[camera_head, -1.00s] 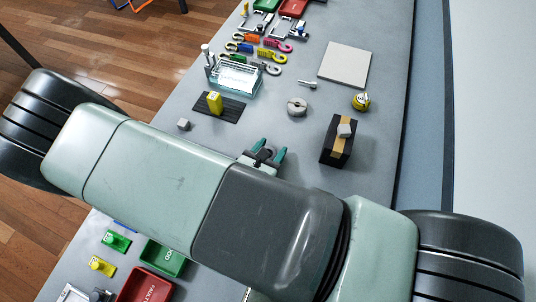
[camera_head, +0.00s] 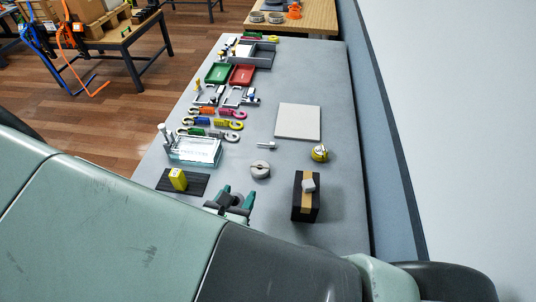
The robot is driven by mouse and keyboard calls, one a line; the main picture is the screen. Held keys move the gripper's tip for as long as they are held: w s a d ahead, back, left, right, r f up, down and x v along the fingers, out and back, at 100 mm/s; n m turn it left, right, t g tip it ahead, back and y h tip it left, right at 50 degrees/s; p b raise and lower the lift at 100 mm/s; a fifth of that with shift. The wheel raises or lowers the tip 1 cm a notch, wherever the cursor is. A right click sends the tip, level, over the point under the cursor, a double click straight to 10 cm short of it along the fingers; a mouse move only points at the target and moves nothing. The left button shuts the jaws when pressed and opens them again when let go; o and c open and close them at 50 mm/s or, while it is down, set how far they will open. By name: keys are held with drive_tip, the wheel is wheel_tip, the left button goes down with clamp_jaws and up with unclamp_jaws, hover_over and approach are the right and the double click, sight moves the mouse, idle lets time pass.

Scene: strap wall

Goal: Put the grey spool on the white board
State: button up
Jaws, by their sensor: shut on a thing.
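My gripper (camera_head: 235,197) shows at the lower middle, its two teal fingertips standing apart over the near part of the grey table. It is shut on a dark grey thing between the fingers, which I take for the grey spool; it is mostly hidden, so its shape is unclear. The white board (camera_head: 298,121) is a flat, pale square lying bare on the table, farther away and to the right of my gripper.
A round, notched grey piece (camera_head: 260,170) lies between my gripper and the board. A black box with a tan band (camera_head: 306,197) stands to the right. Hooks lie farther left.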

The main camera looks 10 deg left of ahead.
drive_tip(key=w+h, duration=0.1)
drive_tip(key=w, duration=0.5)
drive_tip(key=w+f+m+h, duration=0.1)
drive_tip(key=w, duration=0.5)
drive_tip(key=w+d+f+m, duration=0.1)
drive_tip(key=w, duration=0.4)
drive_tip(key=shift+w+f+h, duration=0.1)
drive_tip(key=shift+w+h, duration=0.3)
drive_tip(key=w+d+m, duration=0.1)
drive_tip(key=w+d, duration=0.3)
drive_tip(key=w, duration=0.5)
drive_tip(key=g+h, duration=0.1)
hover_over(299, 128)
drive_tip(key=shift+d+f, duration=0.1)
drive_tip(key=shift+f, duration=3.1)
drive_tip(key=shift+f, duration=0.1)
drive_tip(key=o, duration=1)
